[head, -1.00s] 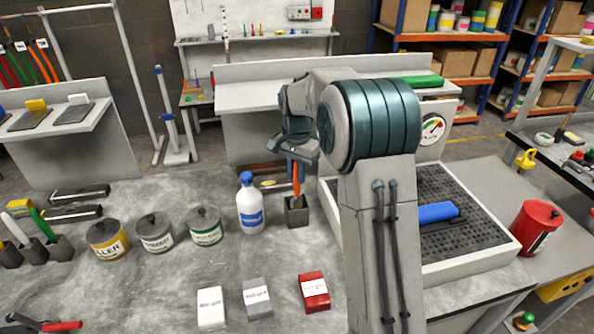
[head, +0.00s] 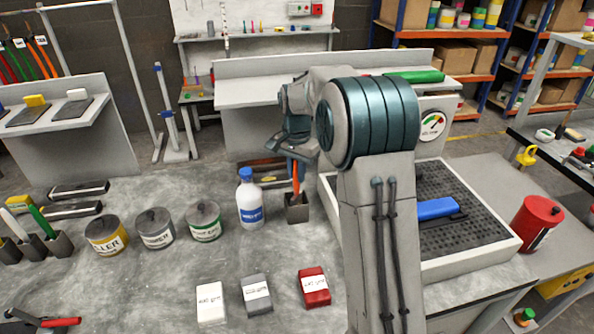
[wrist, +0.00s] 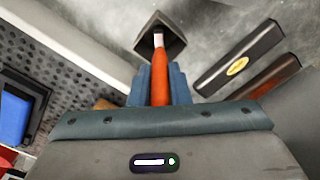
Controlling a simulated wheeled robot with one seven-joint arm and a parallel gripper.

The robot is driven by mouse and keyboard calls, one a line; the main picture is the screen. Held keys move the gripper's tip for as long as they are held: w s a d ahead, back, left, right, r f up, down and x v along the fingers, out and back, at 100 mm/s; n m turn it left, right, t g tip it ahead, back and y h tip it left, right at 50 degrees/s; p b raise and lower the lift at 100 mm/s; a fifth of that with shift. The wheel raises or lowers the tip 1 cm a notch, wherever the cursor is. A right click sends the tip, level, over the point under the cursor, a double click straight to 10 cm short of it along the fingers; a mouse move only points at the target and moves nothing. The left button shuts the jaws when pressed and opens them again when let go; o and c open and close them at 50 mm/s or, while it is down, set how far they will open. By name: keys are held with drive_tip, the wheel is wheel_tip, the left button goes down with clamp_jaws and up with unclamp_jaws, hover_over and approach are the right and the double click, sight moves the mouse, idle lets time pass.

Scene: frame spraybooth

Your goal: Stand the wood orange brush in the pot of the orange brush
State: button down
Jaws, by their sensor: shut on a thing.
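The orange brush (head: 295,185) is upright in my gripper (head: 294,162), which is shut on its handle. In the wrist view my gripper (wrist: 158,88) has its blue fingers on both sides of the orange brush handle (wrist: 160,82). The brush's lower end lies over or inside the mouth of a square grey pot (head: 297,210). The pot (wrist: 172,32) shows in the wrist view with the pale lower part of the brush at its opening. How deep the tip sits is hidden.
A white bottle with a blue cap (head: 250,203) stands close left of the pot. A tray with a perforated bed (head: 440,250) lies to the right. Dark blocks (wrist: 240,58) lie near the pot. Several tins and other pots with brushes stand to the left.

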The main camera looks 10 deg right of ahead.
drive_tip(key=shift+f, duration=0.5)
drive_tip(key=c, duration=1.3)
unclamp_jaws()
wheel_tip(320, 180, up, 14)
drive_tip(key=shift+f+b, duration=0.1)
drive_tip(key=shift+b, duration=0.4)
